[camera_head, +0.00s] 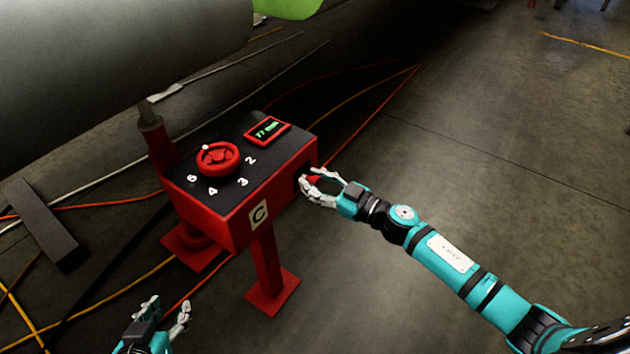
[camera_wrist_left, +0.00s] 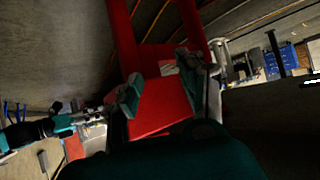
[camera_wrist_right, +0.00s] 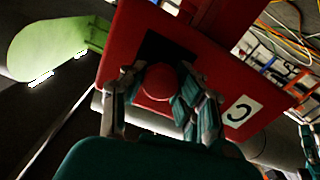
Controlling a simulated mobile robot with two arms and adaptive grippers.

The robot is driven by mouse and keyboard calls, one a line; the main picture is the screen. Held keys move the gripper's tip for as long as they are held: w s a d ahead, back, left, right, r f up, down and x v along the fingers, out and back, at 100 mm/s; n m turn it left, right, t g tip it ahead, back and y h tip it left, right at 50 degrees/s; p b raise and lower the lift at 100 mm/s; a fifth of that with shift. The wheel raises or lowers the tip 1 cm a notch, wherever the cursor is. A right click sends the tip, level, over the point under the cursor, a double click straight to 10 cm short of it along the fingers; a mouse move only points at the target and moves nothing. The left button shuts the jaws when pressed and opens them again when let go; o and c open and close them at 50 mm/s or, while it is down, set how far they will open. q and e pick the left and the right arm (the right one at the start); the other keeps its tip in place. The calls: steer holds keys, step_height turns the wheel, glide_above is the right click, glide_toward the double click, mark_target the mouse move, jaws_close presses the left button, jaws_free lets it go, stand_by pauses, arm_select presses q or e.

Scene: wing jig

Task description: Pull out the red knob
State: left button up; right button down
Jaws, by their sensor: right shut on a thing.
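The red knob (camera_wrist_right: 158,82) is round and sits on a black plate on the side of the red box (camera_head: 231,222). My right gripper (camera_head: 318,187) is at that side of the box. In the right wrist view my right gripper (camera_wrist_right: 160,90) has its fingers on both sides of the knob, shut on it. In the head view the fingers hide most of the knob (camera_head: 314,180). My left gripper (camera_head: 164,313) is low at the bottom left, open and empty, apart from the box. It also shows open in the left wrist view (camera_wrist_left: 163,88).
The box top carries a red handwheel (camera_head: 218,158), printed numbers and a small lit display (camera_head: 267,131). The box stands on red legs with floor plates (camera_head: 272,292). Cables cross the floor. A dark block (camera_head: 42,225) lies at left. Floor on the right is clear.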

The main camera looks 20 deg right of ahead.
mark_target(318, 184)
steer(key=p+v, duration=0.1)
steer(key=v, duration=0.2)
steer(key=shift+s, duration=0.1)
steer(key=shift+f, duration=0.1)
steer(key=c, duration=1.5)
jaws_free()
steer(key=o, duration=0.5)
steer(key=shift+s+d, duration=0.15)
steer(key=shift+d, duration=0.1)
arm_select(q)
steer(key=s+a+f+g+y, duration=0.1)
steer(key=s+a+f+g, duration=0.1)
steer(key=s, duration=0.3)
steer(key=shift+s+f+g, duration=0.25)
steer(key=shift+f+g, duration=0.65)
arm_select(e)
steer(key=shift+o, duration=0.3)
steer(key=v, duration=1.2)
